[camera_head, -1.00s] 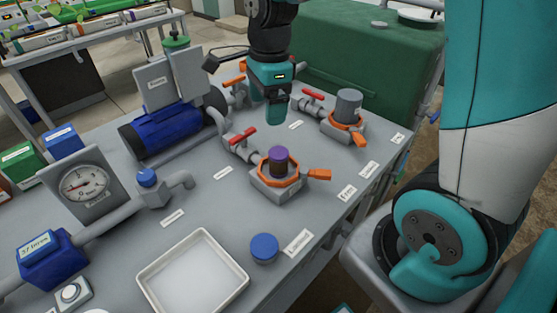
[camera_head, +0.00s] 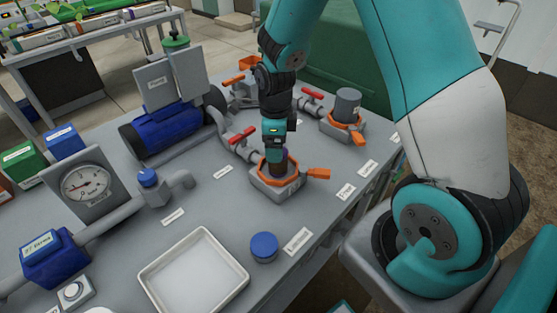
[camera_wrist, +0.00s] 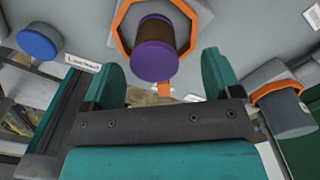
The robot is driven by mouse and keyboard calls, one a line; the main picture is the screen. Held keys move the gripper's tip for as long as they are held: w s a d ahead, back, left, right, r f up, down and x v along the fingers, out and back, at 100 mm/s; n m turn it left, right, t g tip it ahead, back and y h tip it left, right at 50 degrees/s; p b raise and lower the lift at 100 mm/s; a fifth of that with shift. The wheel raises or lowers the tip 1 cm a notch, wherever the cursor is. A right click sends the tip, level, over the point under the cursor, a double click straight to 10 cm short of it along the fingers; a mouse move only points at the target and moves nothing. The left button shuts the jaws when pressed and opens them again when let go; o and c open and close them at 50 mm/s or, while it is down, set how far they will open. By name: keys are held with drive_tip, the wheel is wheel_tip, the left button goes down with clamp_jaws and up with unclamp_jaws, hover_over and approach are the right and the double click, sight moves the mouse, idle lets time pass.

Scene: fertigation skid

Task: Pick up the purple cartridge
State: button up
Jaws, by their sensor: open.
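The purple cartridge (camera_wrist: 155,58) stands in its housing with an orange hexagonal collar (camera_wrist: 122,18); its purple cap and brown body show in the wrist view. In the head view the cartridge (camera_head: 279,168) is mostly hidden behind my gripper (camera_head: 276,148), which is right above or around its top. In the wrist view my gripper (camera_wrist: 160,82) is open, with one teal finger on each side. The cap lies between the fingers in the picture, slightly beyond their tips, with space on both sides. I cannot tell whether the fingers touch it.
An orange handle (camera_head: 318,174) sticks out right of the housing. A grey cartridge (camera_head: 348,102) stands in a similar housing behind right. A red valve handle (camera_head: 243,134) is close on the left. A blue cap (camera_head: 264,247) and white tray (camera_head: 150,271) lie in front.

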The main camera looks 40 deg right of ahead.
drive_tip(key=f, duration=0.3)
drive_tip(key=f+p, duration=0.1)
drive_tip(key=f, duration=0.1)
drive_tip(key=shift+s+a+f, duration=0.15)
drive_tip(key=shift+s+a, duration=0.05)
drive_tip(key=shift+s, duration=0.1)
drive_tip(key=c, duration=1.1)
